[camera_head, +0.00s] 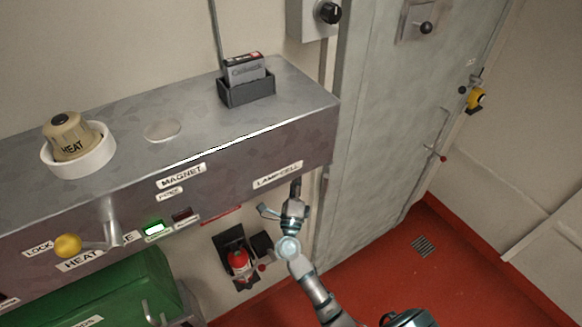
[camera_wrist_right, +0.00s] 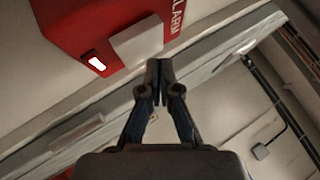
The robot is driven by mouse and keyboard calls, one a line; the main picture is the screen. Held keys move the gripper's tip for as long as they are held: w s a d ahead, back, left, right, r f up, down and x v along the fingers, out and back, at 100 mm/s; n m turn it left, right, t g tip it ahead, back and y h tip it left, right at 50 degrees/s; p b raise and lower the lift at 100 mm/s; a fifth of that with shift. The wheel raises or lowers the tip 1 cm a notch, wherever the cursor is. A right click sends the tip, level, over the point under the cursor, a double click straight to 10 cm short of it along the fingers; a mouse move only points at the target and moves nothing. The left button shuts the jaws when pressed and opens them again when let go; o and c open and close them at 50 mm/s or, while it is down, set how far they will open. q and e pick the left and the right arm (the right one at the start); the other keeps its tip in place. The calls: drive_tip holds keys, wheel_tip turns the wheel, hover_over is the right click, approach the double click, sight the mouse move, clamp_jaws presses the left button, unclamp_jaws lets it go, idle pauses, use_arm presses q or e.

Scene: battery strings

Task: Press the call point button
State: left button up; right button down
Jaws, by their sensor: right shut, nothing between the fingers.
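In the head view my right gripper (camera_head: 296,188) is raised by the bench front, under the LAMP CELL label. The red box is not clearly visible there. My left gripper is not in view.
A metal bench (camera_head: 190,120) holds a HEAT knob (camera_head: 68,138) in a white ring and a dark holder (camera_head: 247,91) with a box. A grey door (camera_head: 395,120) stands right; red floor (camera_head: 465,265) is open.

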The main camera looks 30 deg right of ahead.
drive_tip(key=shift+s+d+p, duration=0.2)
drive_tip(key=shift+s+p, duration=0.45)
drive_tip(key=shift+s, duration=1.85)
